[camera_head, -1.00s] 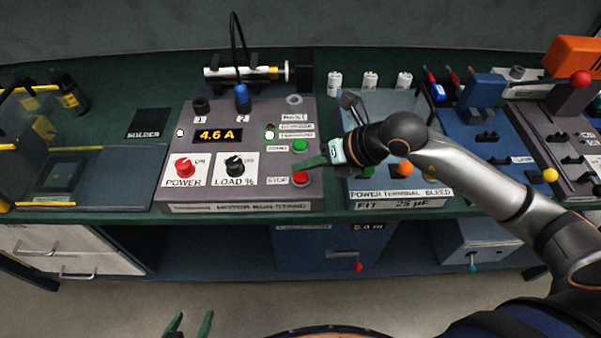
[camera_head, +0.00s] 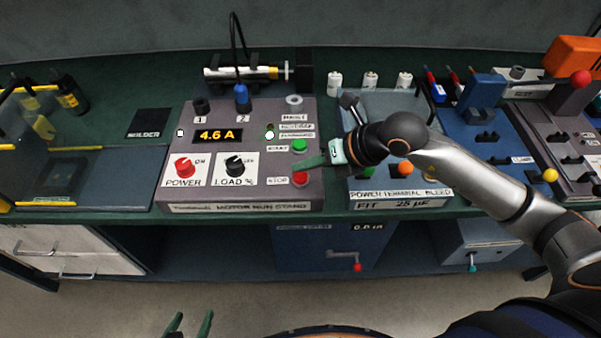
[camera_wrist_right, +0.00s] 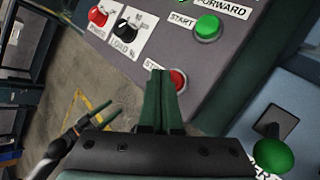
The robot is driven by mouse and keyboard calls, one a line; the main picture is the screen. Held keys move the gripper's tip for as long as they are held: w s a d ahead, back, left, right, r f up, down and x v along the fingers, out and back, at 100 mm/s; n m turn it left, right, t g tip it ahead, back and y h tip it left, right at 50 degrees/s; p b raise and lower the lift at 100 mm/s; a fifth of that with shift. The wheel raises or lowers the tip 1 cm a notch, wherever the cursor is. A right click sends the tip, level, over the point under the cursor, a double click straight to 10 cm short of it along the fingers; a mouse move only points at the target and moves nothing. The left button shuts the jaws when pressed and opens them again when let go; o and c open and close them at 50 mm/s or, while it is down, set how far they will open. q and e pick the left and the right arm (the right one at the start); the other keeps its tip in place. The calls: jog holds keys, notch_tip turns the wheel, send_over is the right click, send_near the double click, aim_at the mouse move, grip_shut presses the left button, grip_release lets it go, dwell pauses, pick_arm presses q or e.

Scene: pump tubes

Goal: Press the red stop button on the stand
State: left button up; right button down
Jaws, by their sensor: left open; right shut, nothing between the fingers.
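The motor run stand (camera_head: 255,172) is a grey sloped panel on the bench, with a display reading 4.6 A. Its red stop button (camera_head: 300,179) is at the lower right, below the green start button (camera_head: 299,146). My right gripper (camera_head: 300,163) is shut and empty, with its green fingertips just above the stop button in the head view. In the right wrist view the stop button (camera_wrist_right: 178,79) shows partly behind the shut fingers (camera_wrist_right: 163,82); I cannot tell whether they touch it. My left gripper (camera_head: 189,325) is open, low at the bottom edge, away from the bench.
The red power knob (camera_head: 184,166) and black load knob (camera_head: 235,165) are on the same panel. The terminal bleed box (camera_head: 405,192) stands close on the right, under my right arm. A dark tray (camera_head: 100,185) is on the left.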

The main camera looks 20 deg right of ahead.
aim_at(306, 178)
jog(key=shift+f, duration=0.1)
jog(key=shift+f+b, duration=0.35)
jog(key=shift+b, duration=0.05)
jog(key=shift+f+b, duration=0.6)
jog(key=shift+f, duration=0.1)
dwell(0.6)
jog(key=shift+r, duration=0.1)
jog(key=shift+r+p, duration=0.85)
jog(key=shift+r, duration=0.15)
jog(key=shift+r+p, duration=1.85)
jog(key=shift+r, duration=0.7)
